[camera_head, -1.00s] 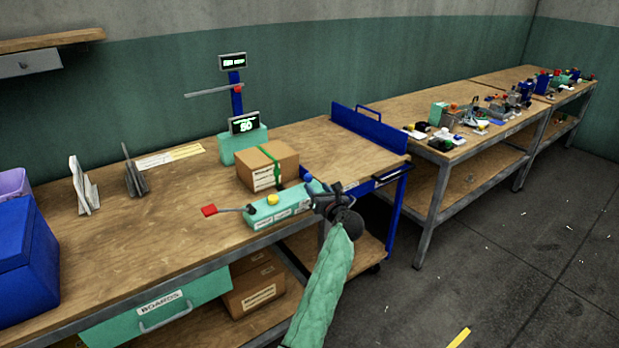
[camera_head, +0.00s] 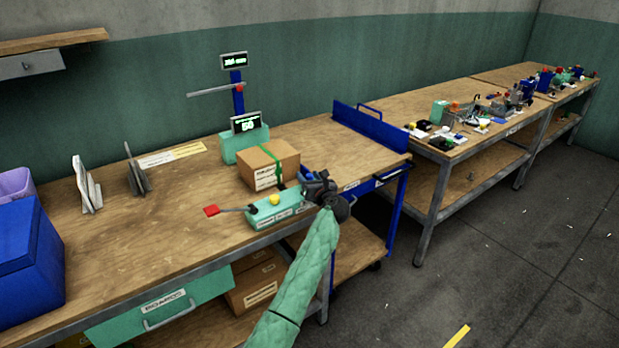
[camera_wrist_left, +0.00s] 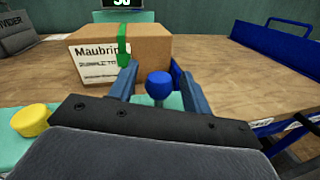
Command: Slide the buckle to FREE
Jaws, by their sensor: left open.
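My left gripper (camera_head: 312,178) is at the right end of a teal control box (camera_head: 264,217) on the bench's front edge. In the left wrist view its two fingers (camera_wrist_left: 158,85) are open, one on each side of a round blue knob (camera_wrist_left: 159,85). I cannot tell whether they touch it. The teal box also has a yellow button (camera_head: 275,200) and a red-ended lever (camera_head: 212,211). A green strap (camera_wrist_left: 123,45) runs over a cardboard box (camera_head: 268,165) behind the gripper. I cannot make out a buckle or a FREE mark. My right gripper is out of view.
A teal scale with a lit display (camera_head: 246,123) stands behind the cardboard box. A blue cart (camera_head: 371,132) stands at the bench's right end. A blue bin (camera_head: 28,255) is at far left. The bench (camera_head: 150,205) is clear in the middle.

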